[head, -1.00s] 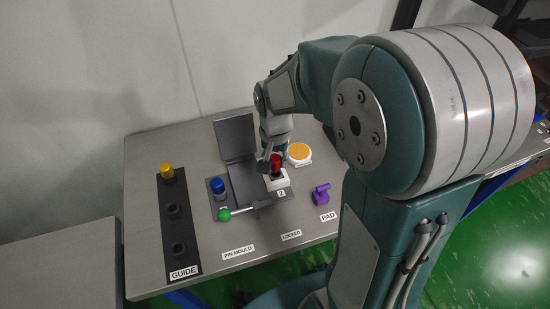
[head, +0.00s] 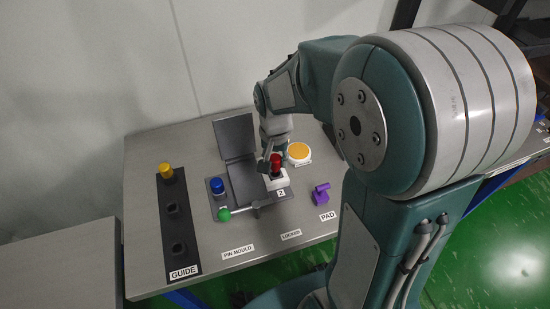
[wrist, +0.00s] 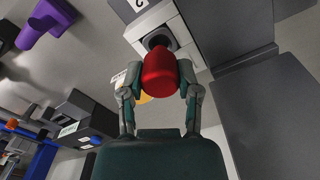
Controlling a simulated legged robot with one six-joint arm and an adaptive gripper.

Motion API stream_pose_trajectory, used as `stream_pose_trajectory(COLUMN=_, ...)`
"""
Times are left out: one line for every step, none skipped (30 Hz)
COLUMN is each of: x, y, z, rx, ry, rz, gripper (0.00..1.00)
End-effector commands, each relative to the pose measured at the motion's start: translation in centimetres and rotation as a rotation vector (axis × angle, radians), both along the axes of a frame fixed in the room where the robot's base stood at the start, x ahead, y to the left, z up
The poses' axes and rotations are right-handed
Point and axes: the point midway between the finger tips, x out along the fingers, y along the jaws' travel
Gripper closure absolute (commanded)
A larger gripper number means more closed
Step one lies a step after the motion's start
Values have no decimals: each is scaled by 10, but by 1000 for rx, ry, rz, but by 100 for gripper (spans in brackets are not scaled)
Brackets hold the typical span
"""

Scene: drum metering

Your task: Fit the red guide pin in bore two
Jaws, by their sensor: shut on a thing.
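My gripper (wrist: 160,85) is shut on the red guide pin (wrist: 158,72), with a finger on each side of its head. In the head view the red pin (head: 276,161) stands upright over the white block (head: 277,180) beside the label 2. In the wrist view the pin's far end meets the dark round bore (wrist: 158,40) in the white block (wrist: 190,52). I cannot tell how deep it sits. A blue pin (head: 217,186) stands in the mould's left side.
A dark guide rack (head: 176,228) at the left holds a yellow pin (head: 166,171). A raised grey lid (head: 235,137) stands behind the mould. A green-knobbed lever (head: 224,214), purple handle (head: 321,194) and yellow button (head: 299,151) are close by. The front tabletop is clear.

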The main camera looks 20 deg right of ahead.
Motion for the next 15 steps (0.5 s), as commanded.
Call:
stream_pose_trajectory(x=0, y=0, z=0, rx=0, ry=0, rz=0, gripper=100)
stream_pose_trajectory(x=0, y=0, z=-1, rx=0, ry=0, rz=0, gripper=100)
stream_pose_trajectory(x=0, y=0, z=-1, rx=0, ry=0, rz=0, gripper=100)
stream_pose_trajectory(x=0, y=0, z=-2, rx=0, ry=0, rz=0, gripper=100)
stream_pose_trajectory(x=0, y=0, z=-2, rx=0, ry=0, rz=0, gripper=100)
stream_pose_trajectory(x=0, y=0, z=-3, rx=0, ry=0, rz=0, gripper=100)
stream_pose_trajectory(x=0, y=0, z=-4, rx=0, ry=0, rz=0, gripper=100)
stream_pose_trajectory(x=0, y=0, z=-5, rx=0, ry=0, rz=0, gripper=100)
stream_pose_trajectory(x=0, y=0, z=-5, rx=0, ry=0, rz=0, gripper=100)
stream_pose_trajectory(x=0, y=0, z=-6, rx=0, ry=0, rz=0, gripper=100)
stream_pose_trajectory(x=0, y=0, z=-7, rx=0, ry=0, rz=0, gripper=100)
stream_pose_trajectory(x=0, y=0, z=-7, rx=0, ry=0, rz=0, gripper=100)
stream_pose_trajectory(x=0, y=0, z=-8, rx=1, ry=1, rz=0, gripper=100)
stream_pose_trajectory(x=0, y=0, z=-9, rx=1, ry=1, rz=0, gripper=100)
stream_pose_trajectory(x=0, y=0, z=-10, rx=1, ry=1, rz=0, gripper=100)
